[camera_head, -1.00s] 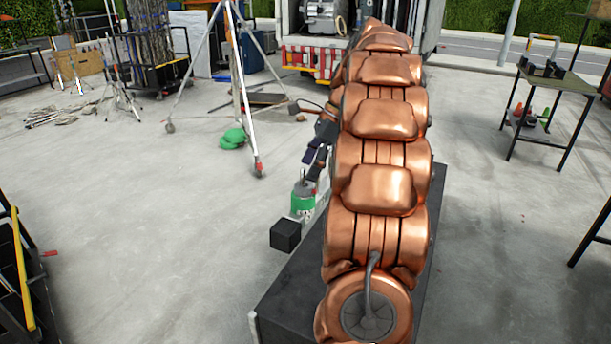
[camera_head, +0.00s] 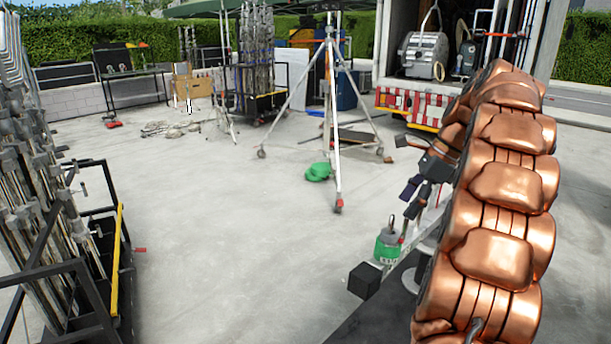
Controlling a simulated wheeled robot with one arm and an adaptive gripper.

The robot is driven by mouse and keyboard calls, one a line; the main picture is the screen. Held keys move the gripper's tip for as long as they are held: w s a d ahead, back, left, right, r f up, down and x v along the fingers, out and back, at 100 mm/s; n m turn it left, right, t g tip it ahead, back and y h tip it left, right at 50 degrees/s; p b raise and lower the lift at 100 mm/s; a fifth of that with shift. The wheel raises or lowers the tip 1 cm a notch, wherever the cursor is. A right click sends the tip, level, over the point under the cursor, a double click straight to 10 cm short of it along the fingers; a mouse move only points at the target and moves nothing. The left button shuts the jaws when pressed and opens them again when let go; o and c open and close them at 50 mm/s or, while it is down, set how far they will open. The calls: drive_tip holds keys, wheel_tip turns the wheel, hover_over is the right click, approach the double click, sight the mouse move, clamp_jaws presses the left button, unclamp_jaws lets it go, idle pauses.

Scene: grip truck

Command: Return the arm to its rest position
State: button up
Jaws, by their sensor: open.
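My copper-coloured arm (camera_head: 503,190) runs up the right side of the head view, folded in a stack of rounded segments. My gripper (camera_head: 411,199) shows dark at the left edge of the arm, with its fingers apart and pointing down-left. It is open and I see nothing between the fingers. Part of the wrist is hidden behind the arm.
A tripod stand (camera_head: 337,130) and a green bundle (camera_head: 318,172) are ahead. A rack of metal stands (camera_head: 45,220) fills the left. An open truck (camera_head: 410,106) is behind.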

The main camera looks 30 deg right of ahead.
drive_tip(key=shift+a, duration=0.1)
drive_tip(key=s+a+f+n+g+h, duration=0.15)
drive_tip(key=a+n, duration=0.45)
drive_tip(key=a, duration=0.7)
drive_tip(key=s+a+f+n+g+y, duration=0.1)
drive_tip(key=s+a+f+n+g, duration=0.15)
drive_tip(key=a+n, duration=0.7)
drive_tip(key=s+a+f+n+h, duration=0.2)
drive_tip(key=s+a+f+n, duration=0.3)
drive_tip(key=s, duration=0.4)
drive_tip(key=s+a+f+n+h, duration=0.1)
drive_tip(key=s+a+f+n, duration=0.4)
drive_tip(key=s+a+f, duration=0.1)
drive_tip(key=s+a, duration=0.1)
drive_tip(key=s, duration=0.1)
drive_tip(key=shift+s+a+n+h, duration=0.2)
drive_tip(key=shift+s+n+h, duration=0.15)
drive_tip(key=shift+s, duration=0.05)
drive_tip(key=shift+c, duration=0.2)
